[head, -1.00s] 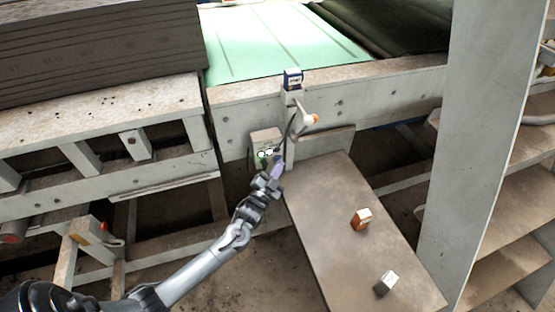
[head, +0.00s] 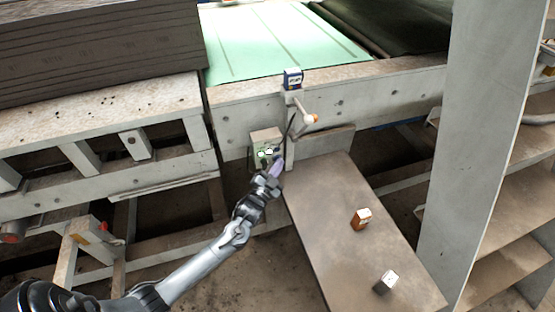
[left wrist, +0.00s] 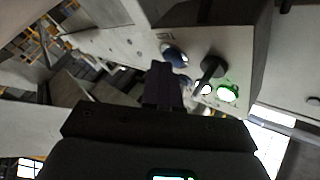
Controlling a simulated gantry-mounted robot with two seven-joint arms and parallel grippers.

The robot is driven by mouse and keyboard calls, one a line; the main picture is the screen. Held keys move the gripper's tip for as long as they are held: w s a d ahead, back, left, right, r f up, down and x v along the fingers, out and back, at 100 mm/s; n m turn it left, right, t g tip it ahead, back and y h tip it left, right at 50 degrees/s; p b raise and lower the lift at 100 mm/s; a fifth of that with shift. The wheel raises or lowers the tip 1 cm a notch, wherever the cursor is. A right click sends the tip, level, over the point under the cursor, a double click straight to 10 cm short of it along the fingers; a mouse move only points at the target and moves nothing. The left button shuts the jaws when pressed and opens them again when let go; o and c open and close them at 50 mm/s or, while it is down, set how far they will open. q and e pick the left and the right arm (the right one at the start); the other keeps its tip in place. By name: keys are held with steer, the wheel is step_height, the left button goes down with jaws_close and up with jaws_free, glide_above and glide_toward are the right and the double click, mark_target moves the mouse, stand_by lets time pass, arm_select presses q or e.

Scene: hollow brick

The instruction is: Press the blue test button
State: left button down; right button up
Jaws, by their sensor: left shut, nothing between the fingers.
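The control box (head: 262,137) is pale grey and fixed to the front of the conveyor frame. In the left wrist view its panel (left wrist: 225,45) carries a round blue button (left wrist: 174,57), a black knob (left wrist: 212,67), a lit green button (left wrist: 228,93) and a lit white one (left wrist: 204,88). My left gripper (head: 276,164) is shut and empty at the box's lower right. In the left wrist view its fingertips (left wrist: 161,70) are close to the blue button and overlap its lower edge; I cannot tell whether they touch. In the head view the gripper region hides the blue button.
A brown table (head: 330,215) to the right bears a brown block (head: 361,219) and a grey one (head: 386,282). A grey upright panel (head: 480,130) stands farther right.

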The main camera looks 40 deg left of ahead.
arm_select(q)
steer(key=shift+a, duration=0.1)
stand_by(0.3)
steer(key=shift+s+d+p, duration=0.35)
steer(key=shift+d+p, duration=0.15)
steer(key=shift+d, duration=0.2)
steer(key=s+d+p, duration=0.1)
steer(key=d, duration=0.1)
steer(key=s+d+p, duration=0.1)
steer(key=d, duration=0.1)
steer(key=shift+s+d, duration=0.15)
steer(key=shift+s, duration=0.05)
stand_by(0.5)
stand_by(0.5)
